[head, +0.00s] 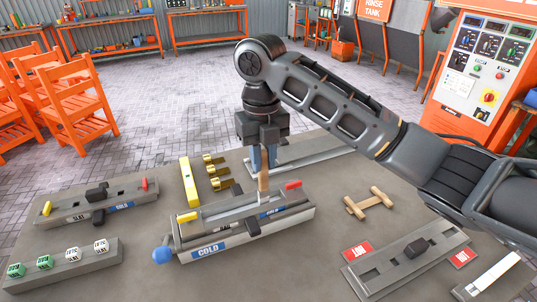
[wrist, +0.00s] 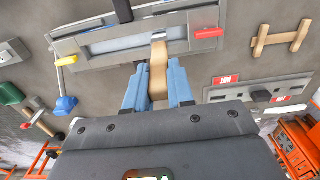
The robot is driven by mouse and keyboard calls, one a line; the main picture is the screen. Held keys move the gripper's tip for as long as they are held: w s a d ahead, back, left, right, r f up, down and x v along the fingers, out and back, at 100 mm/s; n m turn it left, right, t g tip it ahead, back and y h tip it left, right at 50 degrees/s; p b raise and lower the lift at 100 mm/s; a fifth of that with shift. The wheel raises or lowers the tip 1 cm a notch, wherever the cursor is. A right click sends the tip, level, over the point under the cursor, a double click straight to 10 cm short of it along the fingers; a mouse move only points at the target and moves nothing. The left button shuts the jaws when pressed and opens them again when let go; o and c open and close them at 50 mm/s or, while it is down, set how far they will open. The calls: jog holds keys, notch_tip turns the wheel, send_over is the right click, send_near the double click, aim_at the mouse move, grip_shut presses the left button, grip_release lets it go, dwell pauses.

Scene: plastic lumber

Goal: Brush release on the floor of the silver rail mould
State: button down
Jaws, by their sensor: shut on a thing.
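My gripper (head: 263,165) is shut on the wooden handle of a brush (head: 263,184). In the wrist view my gripper's blue fingers (wrist: 157,68) stand on both sides of the brush (wrist: 158,76), which points away toward the mould. The silver rail mould (head: 238,207) lies on the bench below, a long open channel with a yellow handle at its left and a red handle at its right; it also shows in the wrist view (wrist: 206,18). The brush's lower end is over the right half of the channel. I cannot tell if its bristles touch the floor.
A blue "COLD" label (head: 208,249) and a blue knob (head: 162,255) are at the mould's front left. A "HOT" plate (head: 395,275) is front right. Another mould (head: 75,208) and several dice-like blocks (head: 72,254) are left.

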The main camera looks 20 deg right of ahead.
jog(key=a, duration=0.7)
jog(key=shift+f+p, duration=0.15)
jog(key=shift+p, duration=0.2)
dwell(0.6)
jog(key=shift+a, duration=3.2)
jog(key=shift+r, duration=0.6)
